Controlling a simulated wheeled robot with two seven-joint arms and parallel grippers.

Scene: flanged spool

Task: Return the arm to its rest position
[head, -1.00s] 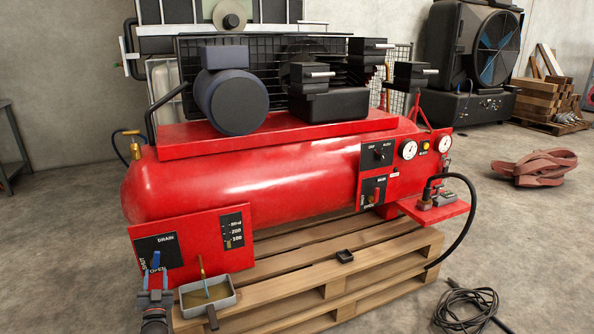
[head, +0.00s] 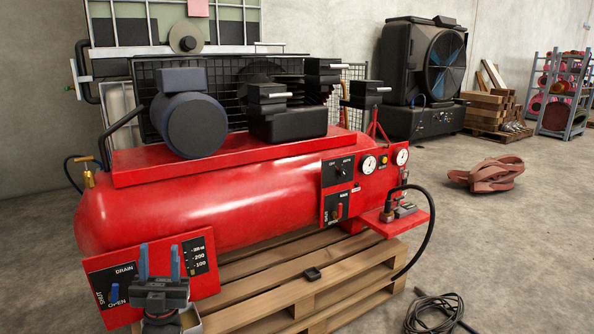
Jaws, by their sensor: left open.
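My left gripper (head: 159,264) is at the lower left in the head view. Its two blue-grey fingers point up and stand apart with nothing held between them. It is in front of the red drain panel (head: 187,235) of the compressor. The blue drain lever (head: 114,293) is on that panel, to the left of the gripper and apart from it, by the word OPEN. The gripper hides part of the panel and most of the small drain pan (head: 191,321). My right gripper is not in view.
The red compressor tank (head: 240,197) lies on a wooden pallet (head: 284,287). A small black block (head: 311,273) lies on the pallet. A black cable (head: 436,312) is coiled on the floor at the lower right. The floor right of the pallet is mostly clear.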

